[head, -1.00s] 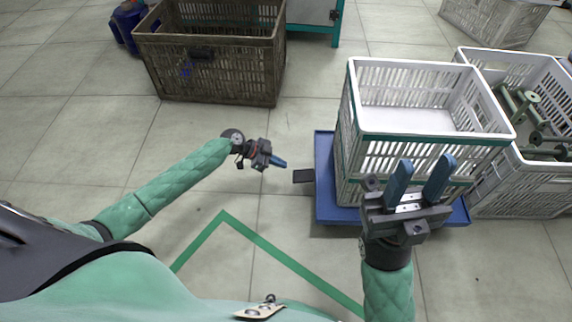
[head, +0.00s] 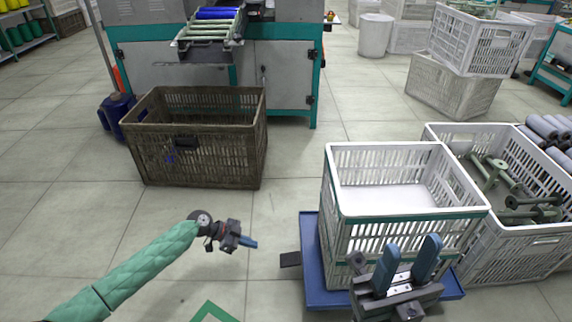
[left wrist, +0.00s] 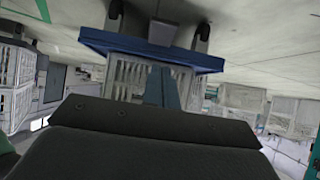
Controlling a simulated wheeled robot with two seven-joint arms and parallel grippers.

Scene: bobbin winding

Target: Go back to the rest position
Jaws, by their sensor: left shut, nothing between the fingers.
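My left gripper (head: 250,242) is shut and empty, held over the bare floor left of the blue platform, with its blue fingers pointing right. Its closed blue fingers also show in the left wrist view (left wrist: 162,90). My right gripper (head: 408,262) is open and empty, its two blue fingers spread apart and pointing up the picture, in front of the near side of a white crate (head: 405,209). I cannot tell whether it touches the crate.
The white crate looks empty and stands on a blue wheeled platform (head: 312,262). A second white crate (head: 500,255) to its right holds green bobbins. A brown crate (head: 190,150) stands at left before a machine (head: 280,75). Floor between them is clear.

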